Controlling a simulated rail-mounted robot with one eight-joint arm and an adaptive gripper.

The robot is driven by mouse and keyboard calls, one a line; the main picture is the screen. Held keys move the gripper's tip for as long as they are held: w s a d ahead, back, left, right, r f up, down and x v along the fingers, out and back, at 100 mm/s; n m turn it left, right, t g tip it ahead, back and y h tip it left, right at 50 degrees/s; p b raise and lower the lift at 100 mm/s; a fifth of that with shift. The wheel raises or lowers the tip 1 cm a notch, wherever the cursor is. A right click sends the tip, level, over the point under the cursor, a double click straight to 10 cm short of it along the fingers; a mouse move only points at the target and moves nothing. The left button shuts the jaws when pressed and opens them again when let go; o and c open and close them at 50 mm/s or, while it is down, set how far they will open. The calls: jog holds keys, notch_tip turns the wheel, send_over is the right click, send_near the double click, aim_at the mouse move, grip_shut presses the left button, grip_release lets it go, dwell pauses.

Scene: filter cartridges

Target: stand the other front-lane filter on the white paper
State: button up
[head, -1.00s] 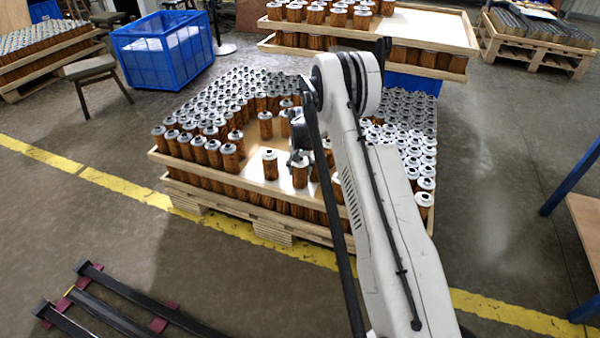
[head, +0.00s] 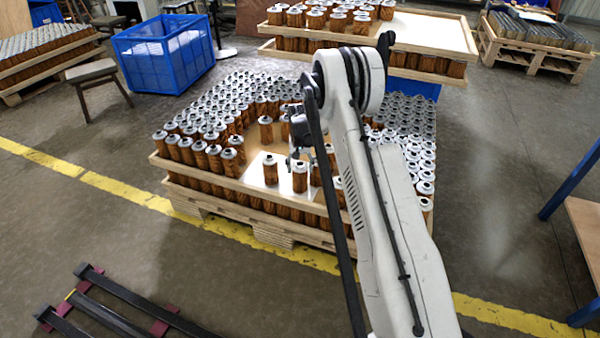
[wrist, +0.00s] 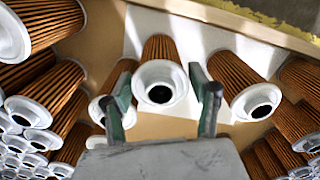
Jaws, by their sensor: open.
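A brown pleated filter with a white cap (head: 300,180) stands upright on the white paper (head: 251,181) near the tray's front. In the wrist view this filter (wrist: 158,48) is between the two fingers, with visible gaps at its cap. My gripper (head: 297,156) is open just above and around its top; it also shows in the wrist view (wrist: 163,88). A second filter (head: 270,172) stands on the paper to the left; the wrist view shows it at right (wrist: 234,74). Another filter (head: 316,175) is close on the right, partly hidden by my arm.
Packed filters (head: 205,130) fill the tray's left and back; more (head: 415,150) stand at right. A lone filter (head: 265,130) stands behind the paper. The wooden tray rim (head: 225,182) runs along the front. Some bare board shows around the paper.

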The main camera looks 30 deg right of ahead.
notch_tip(320, 180, up, 9)
jog(key=shift+f+p, duration=0.1)
jog(key=shift+p, duration=1)
jog(key=s+a+r+n+t, duration=0.1)
jog(key=s+a+r, duration=0.35)
jog(key=r, duration=0.45)
jog(key=s+a+r+n+t, duration=0.1)
jog(key=s+a+r, duration=0.35)
jog(key=r, duration=0.45)
jog(key=s+a+r+t, duration=0.1)
jog(key=s+a+r, duration=0.35)
jog(key=r, duration=0.45)
jog(key=s+a+r+n+t, duration=0.1)
jog(key=s+a+r, duration=0.15)
jog(key=s, duration=0.45)
jog(key=s+a+r+n+t, duration=0.1)
jog(key=s+a+r, duration=0.15)
jog(key=s, duration=0.45)
jog(key=s+a+f+n+t, duration=0.1)
jog(key=s+a, duration=0.3)
jog(key=s, duration=1)
jog(key=shift+s+f+t, duration=0.15)
jog(key=shift+f+t, duration=0.45)
jog(key=shift+f, duration=0.05)
jog(key=shift+r, duration=0.15)
notch_tip(320, 180, up, 14)
jog(key=p, duration=1.4)
